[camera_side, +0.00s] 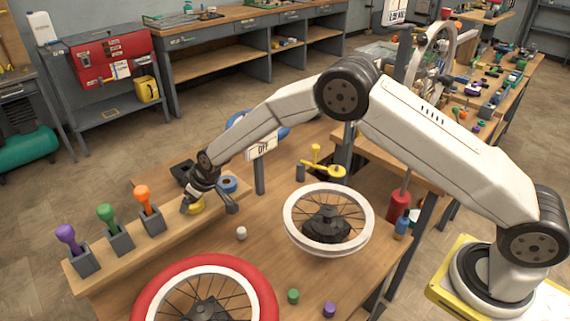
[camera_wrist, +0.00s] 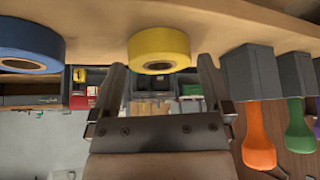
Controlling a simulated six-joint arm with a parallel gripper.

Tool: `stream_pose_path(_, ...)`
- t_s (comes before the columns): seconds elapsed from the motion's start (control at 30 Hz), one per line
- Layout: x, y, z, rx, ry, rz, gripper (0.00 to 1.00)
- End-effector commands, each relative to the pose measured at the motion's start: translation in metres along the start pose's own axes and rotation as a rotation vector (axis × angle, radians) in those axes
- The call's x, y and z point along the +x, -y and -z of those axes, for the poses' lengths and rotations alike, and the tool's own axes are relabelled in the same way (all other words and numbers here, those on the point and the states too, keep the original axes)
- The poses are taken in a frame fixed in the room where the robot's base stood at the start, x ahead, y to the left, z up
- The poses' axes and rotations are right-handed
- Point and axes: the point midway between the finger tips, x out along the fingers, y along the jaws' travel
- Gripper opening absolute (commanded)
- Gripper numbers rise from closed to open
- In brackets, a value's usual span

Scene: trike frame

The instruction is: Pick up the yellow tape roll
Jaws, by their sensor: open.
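The yellow tape roll (camera_side: 195,207) sits on the raised wooden shelf along the bench's left side, partly hidden behind my gripper (camera_side: 208,206). In the wrist view the yellow tape roll (camera_wrist: 158,44) is just ahead of my gripper (camera_wrist: 163,70), roughly centred between the fingertips. My gripper is open and empty. One finger shows on each side of the roll's near edge; I cannot tell whether either touches it.
A blue tape roll (camera_wrist: 30,45) is beside the yellow one, also visible in the side view (camera_side: 228,184). Grey holders with orange (camera_side: 149,213), green (camera_side: 112,231) and purple (camera_side: 76,251) handled tools stand along the shelf. A small white cylinder (camera_side: 241,232) and wheels are on the bench.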

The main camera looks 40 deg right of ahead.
Motion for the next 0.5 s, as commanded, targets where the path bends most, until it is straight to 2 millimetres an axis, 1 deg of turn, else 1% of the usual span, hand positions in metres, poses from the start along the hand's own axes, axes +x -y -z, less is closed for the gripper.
stream_pose_path(0.17,0.0085,0.0001,-0.0004,0.000,0.001,0.000,1.00)
stream_pose_path(0.5,0.0088,0.0000,-0.0001,0.000,0.000,-0.001,1.00)
